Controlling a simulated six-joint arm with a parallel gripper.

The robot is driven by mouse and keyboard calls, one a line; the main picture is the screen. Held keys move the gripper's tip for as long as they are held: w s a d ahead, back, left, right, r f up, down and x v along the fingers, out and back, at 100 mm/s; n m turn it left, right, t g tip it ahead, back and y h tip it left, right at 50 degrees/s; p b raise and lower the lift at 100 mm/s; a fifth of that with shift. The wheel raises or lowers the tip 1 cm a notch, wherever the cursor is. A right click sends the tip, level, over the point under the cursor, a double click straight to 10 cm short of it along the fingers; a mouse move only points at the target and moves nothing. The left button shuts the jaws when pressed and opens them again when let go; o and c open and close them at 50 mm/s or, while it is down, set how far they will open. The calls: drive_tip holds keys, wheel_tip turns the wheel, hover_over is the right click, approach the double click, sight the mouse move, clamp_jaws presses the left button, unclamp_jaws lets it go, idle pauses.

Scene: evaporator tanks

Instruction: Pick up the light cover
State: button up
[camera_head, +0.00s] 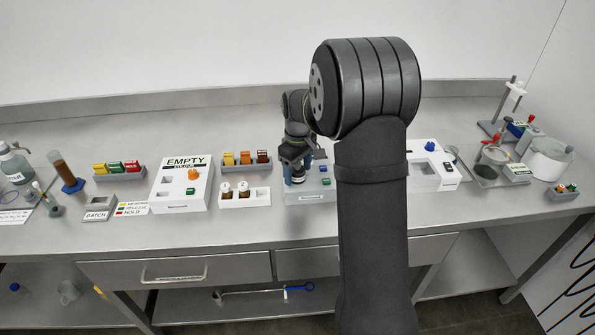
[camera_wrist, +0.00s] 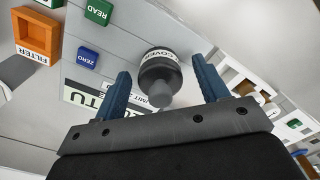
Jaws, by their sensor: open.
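The light cover (camera_wrist: 160,72) is a dark, rounded cap with a grey knob and a white band lettered "COVER". In the wrist view it stands on a pale instrument surface, between and slightly beyond the two blue fingers of my gripper (camera_wrist: 161,66). The fingers are open, with a visible gap on each side of the cover. In the head view my gripper (camera_head: 293,172) is low over the left part of a grey-white instrument (camera_head: 310,197). I cannot separate the cover from the gripper there.
The instrument carries a blue ZERO button (camera_wrist: 88,59) and a green READ button (camera_wrist: 98,10); an orange FILTER frame (camera_wrist: 37,38) lies beside them. A rack with brown vials (camera_head: 245,198) stands left of the instrument. My arm hides the bench to its right.

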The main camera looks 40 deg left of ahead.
drive_tip(key=c, duration=1.1)
drive_tip(key=shift+r, duration=0.15)
